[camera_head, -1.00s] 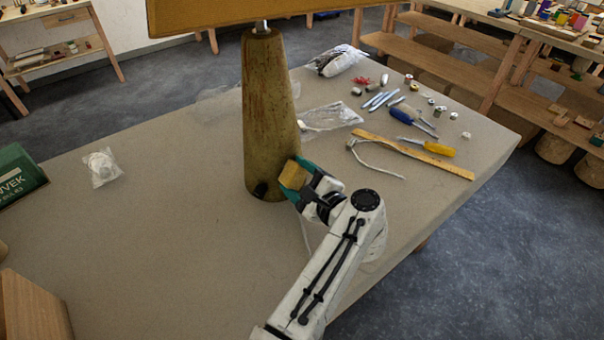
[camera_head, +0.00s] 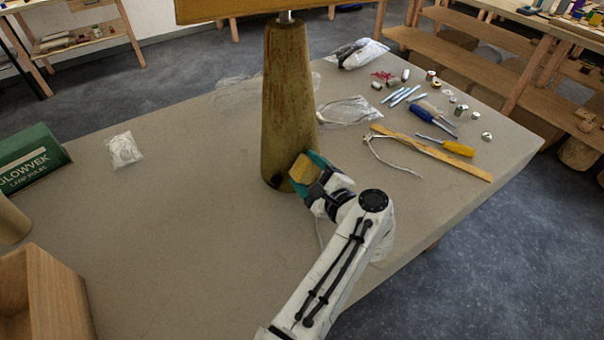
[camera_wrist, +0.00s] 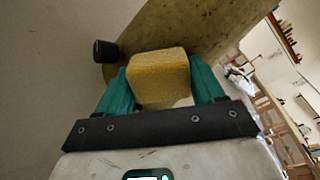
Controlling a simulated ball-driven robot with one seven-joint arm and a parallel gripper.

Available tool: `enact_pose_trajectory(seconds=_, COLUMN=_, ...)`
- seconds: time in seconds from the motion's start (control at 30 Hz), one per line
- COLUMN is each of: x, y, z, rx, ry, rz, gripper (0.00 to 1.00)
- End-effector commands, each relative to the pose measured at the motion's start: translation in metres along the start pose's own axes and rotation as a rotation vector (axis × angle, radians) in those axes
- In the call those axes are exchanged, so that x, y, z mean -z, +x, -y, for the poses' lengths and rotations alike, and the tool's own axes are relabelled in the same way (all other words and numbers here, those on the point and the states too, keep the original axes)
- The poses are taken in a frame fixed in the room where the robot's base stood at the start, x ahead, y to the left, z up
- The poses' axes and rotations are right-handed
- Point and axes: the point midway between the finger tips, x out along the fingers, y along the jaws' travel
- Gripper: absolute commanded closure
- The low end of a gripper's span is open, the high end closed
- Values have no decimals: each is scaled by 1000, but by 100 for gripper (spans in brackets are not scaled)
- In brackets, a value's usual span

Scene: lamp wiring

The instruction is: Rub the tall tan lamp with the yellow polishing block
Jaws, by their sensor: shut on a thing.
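The tall tan lamp (camera_head: 288,100) stands upright on the table, with a brown-streaked conical body and a yellow-tan shade (camera_head: 240,9) cut off by the top edge. My gripper (camera_head: 312,172) is low at the lamp's right front side, shut on the yellow polishing block (camera_head: 304,170). In the wrist view the block (camera_wrist: 160,78) sits between the two green fingers, in front of the lamp body (camera_wrist: 200,30). The block overlaps the lamp's lower side; I cannot tell if they touch. A small dark knob (camera_wrist: 105,50) sticks out near the lamp's base.
To the right lie a wooden ruler (camera_head: 450,160), screwdrivers (camera_head: 433,122), a loose wire and several small parts. A green bulb box (camera_head: 30,158), a small plastic bag (camera_head: 124,150) and a wooden box (camera_head: 55,295) are at left.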

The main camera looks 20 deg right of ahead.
Motion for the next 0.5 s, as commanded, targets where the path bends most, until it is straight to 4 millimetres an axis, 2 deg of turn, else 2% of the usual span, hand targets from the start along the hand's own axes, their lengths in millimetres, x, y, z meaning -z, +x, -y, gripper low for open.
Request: enact_pose_trajectory(seconds=0.5, x=24, y=0, z=22, rx=0, ry=-1, rz=0, gripper=57)
